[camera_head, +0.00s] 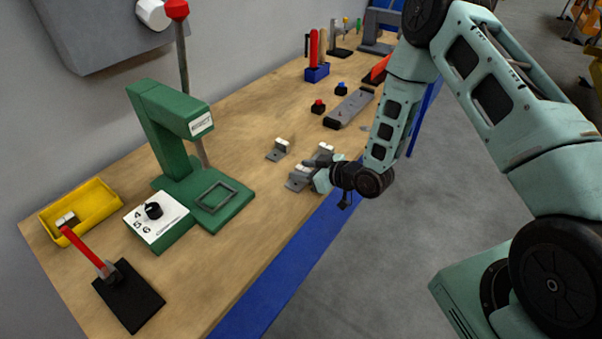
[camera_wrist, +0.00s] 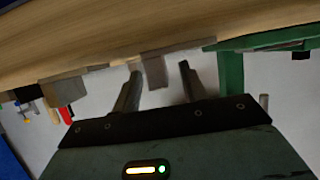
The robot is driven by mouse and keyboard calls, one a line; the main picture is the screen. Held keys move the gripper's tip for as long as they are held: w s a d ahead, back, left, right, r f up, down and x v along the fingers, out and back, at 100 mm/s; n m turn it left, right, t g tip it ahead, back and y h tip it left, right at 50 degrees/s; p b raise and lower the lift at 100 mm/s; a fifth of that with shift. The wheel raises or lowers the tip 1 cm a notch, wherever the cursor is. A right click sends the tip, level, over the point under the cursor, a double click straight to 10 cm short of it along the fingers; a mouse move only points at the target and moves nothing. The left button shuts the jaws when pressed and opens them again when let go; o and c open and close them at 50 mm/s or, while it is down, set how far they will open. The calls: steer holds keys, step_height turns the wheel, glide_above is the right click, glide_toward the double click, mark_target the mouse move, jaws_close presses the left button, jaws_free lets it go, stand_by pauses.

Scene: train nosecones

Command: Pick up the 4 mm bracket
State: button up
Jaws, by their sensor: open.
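Several small grey metal brackets are on the wooden bench. One stands apart (camera_head: 278,152), with a pale block on it. Others are close together beside my gripper (camera_head: 318,174), one at the front (camera_head: 298,181) and one behind it (camera_head: 325,151). No size marking is readable, so I cannot tell which is the 4 mm bracket. In the wrist view my gripper (camera_wrist: 160,72) is open, and a grey bracket part (camera_wrist: 154,70) shows between the fingertips; I cannot tell if they touch it. Another grey bracket (camera_wrist: 62,90) lies left of the fingers. My gripper partly hides the brackets in the head view.
A green press (camera_head: 172,140) with a numbered dial box (camera_head: 158,220) stands left on the bench (camera_head: 240,120). A yellow bin (camera_head: 95,205) and a red-handled lever (camera_head: 85,250) are farther left. A grey bar fixture (camera_head: 350,108) lies beyond the brackets.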

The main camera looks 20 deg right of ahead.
jaws_close()
steer(key=shift+r, duration=0.1)
